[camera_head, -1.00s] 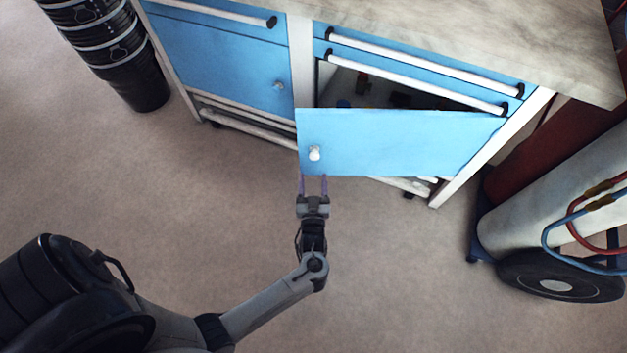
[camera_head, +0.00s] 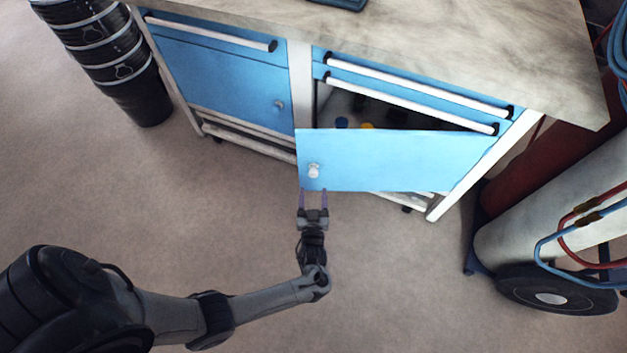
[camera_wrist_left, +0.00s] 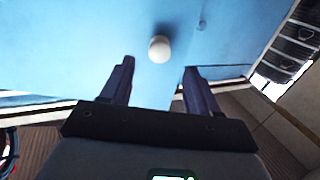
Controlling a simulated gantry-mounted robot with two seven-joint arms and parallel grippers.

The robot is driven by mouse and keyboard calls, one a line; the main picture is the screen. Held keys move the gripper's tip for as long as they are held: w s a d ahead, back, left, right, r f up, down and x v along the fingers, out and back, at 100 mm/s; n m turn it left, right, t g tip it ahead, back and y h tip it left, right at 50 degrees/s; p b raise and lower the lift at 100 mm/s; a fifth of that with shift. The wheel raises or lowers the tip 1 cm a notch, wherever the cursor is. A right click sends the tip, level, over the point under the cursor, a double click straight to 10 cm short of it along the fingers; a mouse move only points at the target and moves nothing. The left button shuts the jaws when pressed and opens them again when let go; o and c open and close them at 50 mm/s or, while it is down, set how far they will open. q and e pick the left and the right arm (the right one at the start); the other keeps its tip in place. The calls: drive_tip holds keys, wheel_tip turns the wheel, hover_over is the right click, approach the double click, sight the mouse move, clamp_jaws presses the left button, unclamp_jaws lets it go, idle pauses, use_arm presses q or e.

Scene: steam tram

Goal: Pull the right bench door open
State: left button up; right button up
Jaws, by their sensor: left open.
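The right bench door (camera_head: 400,160) is a light blue panel, standing partly open with its free edge swung out toward me. Its white round knob (camera_head: 313,171) is near the free edge, and the knob also shows in the left wrist view (camera_wrist_left: 159,48). My left gripper (camera_head: 313,192) is open and empty, just below the knob in the head view. In the wrist view its two fingers point at the door, with the knob beyond the fingertips and between their lines. Whether a fingertip touches the door I cannot tell. My right gripper is not in view.
The left bench door (camera_head: 230,85) is shut. Drawers with white bar handles (camera_head: 410,95) sit above the open door. Stacked black buckets (camera_head: 110,60) stand at the left. A gas cylinder cart (camera_head: 555,240) stands close at the right. The floor in front is clear.

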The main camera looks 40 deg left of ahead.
sight(313, 176)
use_arm(q)
drive_tip(key=shift+b+x, duration=0.75)
drive_tip(key=shift+x, duration=2.3)
drive_tip(key=shift+c, duration=0.2)
clamp_jaws()
